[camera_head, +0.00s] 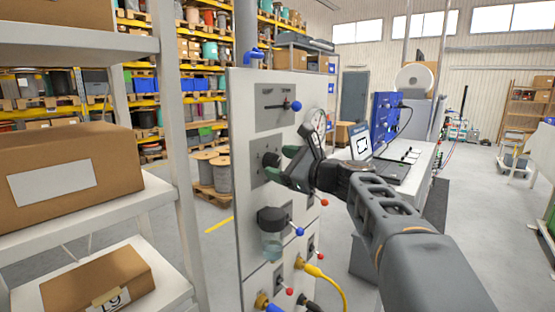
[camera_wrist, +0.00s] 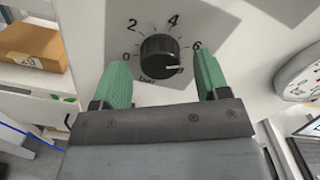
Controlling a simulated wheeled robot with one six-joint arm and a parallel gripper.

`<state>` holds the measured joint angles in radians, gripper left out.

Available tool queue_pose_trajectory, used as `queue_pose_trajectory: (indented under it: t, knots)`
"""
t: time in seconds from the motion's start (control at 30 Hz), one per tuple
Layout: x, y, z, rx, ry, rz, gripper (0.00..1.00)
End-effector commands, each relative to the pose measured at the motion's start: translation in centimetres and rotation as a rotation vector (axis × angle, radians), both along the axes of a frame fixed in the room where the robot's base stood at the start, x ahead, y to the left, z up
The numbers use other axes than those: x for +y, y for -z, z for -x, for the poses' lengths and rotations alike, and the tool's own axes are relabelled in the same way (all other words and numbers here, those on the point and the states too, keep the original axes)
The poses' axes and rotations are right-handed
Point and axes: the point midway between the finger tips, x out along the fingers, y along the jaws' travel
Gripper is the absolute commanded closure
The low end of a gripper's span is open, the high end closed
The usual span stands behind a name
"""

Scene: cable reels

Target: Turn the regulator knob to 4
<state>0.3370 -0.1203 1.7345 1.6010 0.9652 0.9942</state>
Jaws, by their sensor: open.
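The black regulator knob (camera_wrist: 158,50) sits on a pale panel, centred between my fingers in the wrist view. Its scale shows 0 at left, 2 and 4 above, and 6 at upper right, with "bar" below. The white pointer mark points right and slightly down, below the 6. My gripper (camera_wrist: 163,72) is open, with one green finger on each side of the knob and a visible gap to each. In the head view the knob (camera_head: 271,159) shows on the panel (camera_head: 246,205), partly hidden by my gripper (camera_head: 287,162).
A round gauge (camera_head: 319,122) is beside my gripper on the panel. A blue-handled valve (camera_head: 296,106) is above, and a dark filter unit (camera_head: 271,220) is below. A shelf with cardboard boxes (camera_head: 65,178) stands at left. A laptop (camera_head: 385,172) rests on a bench at right.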

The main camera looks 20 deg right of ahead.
Motion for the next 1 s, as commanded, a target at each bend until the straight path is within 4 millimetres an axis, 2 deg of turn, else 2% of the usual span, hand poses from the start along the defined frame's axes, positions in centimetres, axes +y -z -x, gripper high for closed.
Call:
queue_pose_trajectory:
  t: [0.2, 0.53, 1.0]
  knots:
    - [0.84, 0.01, -1.06, 0.001, -0.001, -0.001, 0.32]
    - [0.92, 0.03, -1.18, 0.000, -0.001, 0.000, 0.32]
    - [0.91, 0.02, -1.16, 0.000, -0.001, 0.000, 0.77]
